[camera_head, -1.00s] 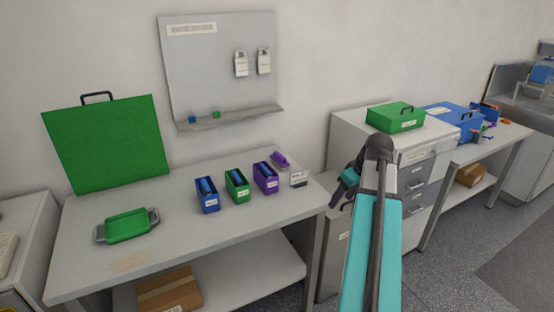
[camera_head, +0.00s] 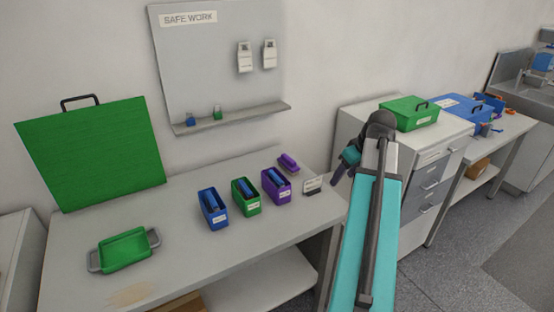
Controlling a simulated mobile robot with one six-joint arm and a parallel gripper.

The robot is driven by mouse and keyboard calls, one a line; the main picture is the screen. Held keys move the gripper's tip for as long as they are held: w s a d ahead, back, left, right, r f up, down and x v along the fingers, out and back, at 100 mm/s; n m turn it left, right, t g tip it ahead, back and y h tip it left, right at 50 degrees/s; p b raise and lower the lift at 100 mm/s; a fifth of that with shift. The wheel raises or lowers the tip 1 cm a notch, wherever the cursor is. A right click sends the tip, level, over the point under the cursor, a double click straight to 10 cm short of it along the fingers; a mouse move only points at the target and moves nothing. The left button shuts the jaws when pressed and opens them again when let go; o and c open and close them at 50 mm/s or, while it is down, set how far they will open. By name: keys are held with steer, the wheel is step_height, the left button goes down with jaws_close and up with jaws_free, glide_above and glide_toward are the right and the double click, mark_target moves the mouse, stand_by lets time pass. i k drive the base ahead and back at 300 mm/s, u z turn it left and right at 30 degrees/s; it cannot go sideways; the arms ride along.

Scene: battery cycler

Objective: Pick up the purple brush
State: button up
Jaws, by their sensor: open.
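The purple brush (camera_head: 288,163) lies near the back right of the grey table, just behind the purple bin (camera_head: 276,187). It is small in view, and its bristles cannot be made out. My gripper (camera_head: 339,175) is to the right of the brush, beyond the table's right end in the picture, and apart from it. It is partly hidden by my own arm; nothing shows in it.
Blue (camera_head: 213,208) and green (camera_head: 245,197) bins stand left of the purple one. A small sign (camera_head: 312,185) stands between brush and gripper. A green tray (camera_head: 124,250) lies at left. A drawer cabinet (camera_head: 432,165) stands right, behind my arm.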

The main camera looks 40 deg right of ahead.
mark_target(285, 162)
steer(key=i, duration=0.85)
steer(key=z, duration=0.05)
